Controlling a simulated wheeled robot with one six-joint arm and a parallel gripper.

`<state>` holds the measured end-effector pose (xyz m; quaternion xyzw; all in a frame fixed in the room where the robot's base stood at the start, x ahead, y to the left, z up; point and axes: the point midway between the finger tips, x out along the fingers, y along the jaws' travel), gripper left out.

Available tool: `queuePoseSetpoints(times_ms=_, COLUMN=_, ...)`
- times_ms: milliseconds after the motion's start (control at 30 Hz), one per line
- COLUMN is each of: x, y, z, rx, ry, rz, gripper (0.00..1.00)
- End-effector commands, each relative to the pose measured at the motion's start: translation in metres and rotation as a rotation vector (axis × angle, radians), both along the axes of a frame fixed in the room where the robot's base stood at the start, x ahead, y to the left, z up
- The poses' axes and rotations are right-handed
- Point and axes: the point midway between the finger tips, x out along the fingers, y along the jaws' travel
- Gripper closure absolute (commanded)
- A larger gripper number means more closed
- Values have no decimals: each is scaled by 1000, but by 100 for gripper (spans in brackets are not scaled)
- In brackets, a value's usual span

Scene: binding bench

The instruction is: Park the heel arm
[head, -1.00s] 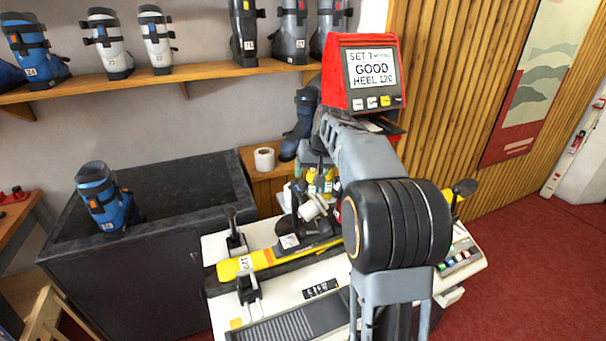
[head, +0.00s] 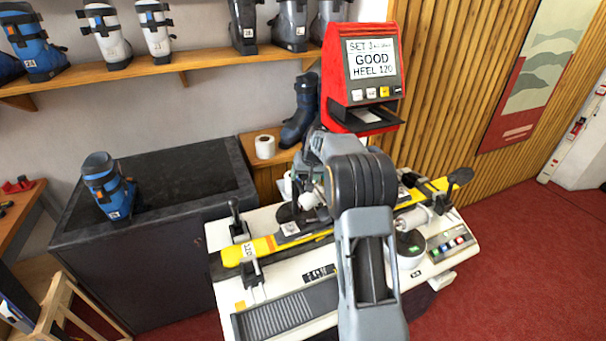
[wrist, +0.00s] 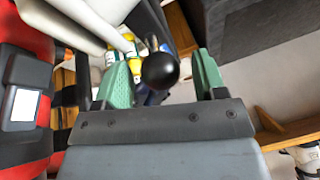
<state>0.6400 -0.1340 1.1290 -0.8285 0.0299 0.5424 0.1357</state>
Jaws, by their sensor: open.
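In the wrist view a black ball knob (wrist: 160,70) on a short stem shows between the two green fingers of my gripper (wrist: 163,78). I take it for the handle of the heel arm, but cannot be sure. The fingers stand apart on either side of it, with a gap visible on the right, so my gripper is open. In the head view my own arm hides the gripper and most of the heel arm. A yellow ski (head: 262,248) lies clamped across the white bench (head: 222,292). The red display unit (head: 336,88) reads GOOD, HEEL 120.
A white cylinder (head: 412,219) and a button panel (head: 450,246) are at the bench's right. A dark counter (head: 175,175) with a blue boot (head: 106,190) stands left. A dark boot (head: 300,112) and paper roll (head: 264,147) stand behind. A boot shelf (head: 180,75) runs along the wall.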

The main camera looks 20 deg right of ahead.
Motion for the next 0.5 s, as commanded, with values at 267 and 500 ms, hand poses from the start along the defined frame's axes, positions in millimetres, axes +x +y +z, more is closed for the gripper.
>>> queuePoseSetpoints(times_ms=267, x=5, y=1, z=-11, rx=0, ry=0, rz=1, gripper=36)
queuePoseSetpoints(times_ms=500, x=5, y=1, z=-11, rx=-1, ry=-1, rz=1, gripper=36)
